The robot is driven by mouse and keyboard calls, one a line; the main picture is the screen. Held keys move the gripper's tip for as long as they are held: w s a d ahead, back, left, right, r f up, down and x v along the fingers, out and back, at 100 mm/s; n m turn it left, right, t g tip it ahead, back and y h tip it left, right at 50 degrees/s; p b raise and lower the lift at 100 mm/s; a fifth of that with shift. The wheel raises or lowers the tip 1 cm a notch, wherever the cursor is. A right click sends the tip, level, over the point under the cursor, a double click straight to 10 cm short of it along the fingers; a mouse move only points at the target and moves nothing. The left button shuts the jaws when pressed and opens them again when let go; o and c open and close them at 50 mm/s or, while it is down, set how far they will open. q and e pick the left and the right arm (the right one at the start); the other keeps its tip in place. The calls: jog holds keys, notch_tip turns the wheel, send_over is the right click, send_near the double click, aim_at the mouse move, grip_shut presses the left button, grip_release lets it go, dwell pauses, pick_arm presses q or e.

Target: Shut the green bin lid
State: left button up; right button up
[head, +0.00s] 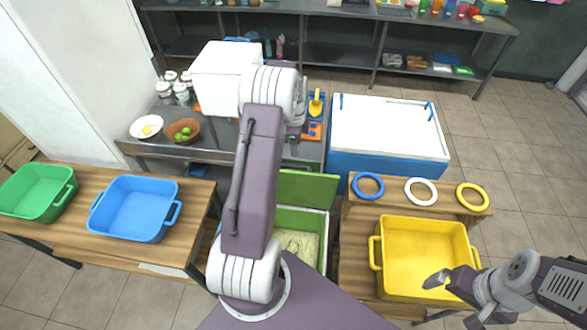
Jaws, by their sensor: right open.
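The green bin (324,222) stands in the middle, partly hidden behind my left arm. Its green lid (312,188) is open, raised at the bin's far side. Pale fibrous material (300,243) shows inside. My left arm reaches up across the bin's left part. Its gripper is mostly hidden behind the arm's far end, so I cannot see its jaws. My right gripper (441,283) is open and empty at the lower right, over the near right part of the yellow tub (425,238), well right of the bin.
A wooden bench on the left holds a green tub (38,190) and a blue tub (135,207). Behind the bin stand a metal table with bowls and jars, and a blue-and-white cooler (388,130). Blue, white and yellow rings lie on a wooden shelf (395,210). Floor is free at right.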

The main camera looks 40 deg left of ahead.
pick_arm(q)
notch_tip(320, 180, up, 9)
jog(key=b, duration=0.2)
jog(key=shift+s+d, duration=0.25)
jog(key=shift+s, duration=0.2)
jog(key=shift+n, duration=0.3)
jog(key=c, duration=0.7)
jog(key=shift+n, duration=1)
grip_shut()
jog(key=w+a+f+n+b, duration=0.5)
jog(key=f+n, duration=0.2)
jog(key=n, duration=0.8)
notch_tip(320, 180, down, 12)
jog(key=s+d+p, duration=0.1)
jog(key=s+p, duration=0.1)
jog(key=p, duration=0.1)
jog(key=shift+s+d+p, duration=0.25)
jog(key=shift+d+p, duration=0.05)
jog(key=shift+p, duration=0.1)
